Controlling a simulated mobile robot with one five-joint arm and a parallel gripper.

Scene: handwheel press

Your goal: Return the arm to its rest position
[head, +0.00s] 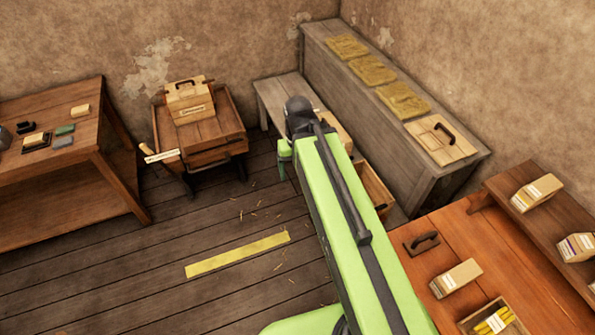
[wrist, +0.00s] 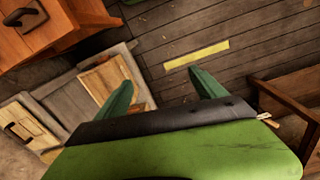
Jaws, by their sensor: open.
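My green arm reaches up and away from the bottom of the head view, over the floor between the furniture. In the head view only part of my gripper (head: 285,160) shows, at the far end of the arm. In the wrist view my gripper (wrist: 162,88) has its two green fingers wide apart with nothing between them.
An orange workbench (head: 470,240) is at right.

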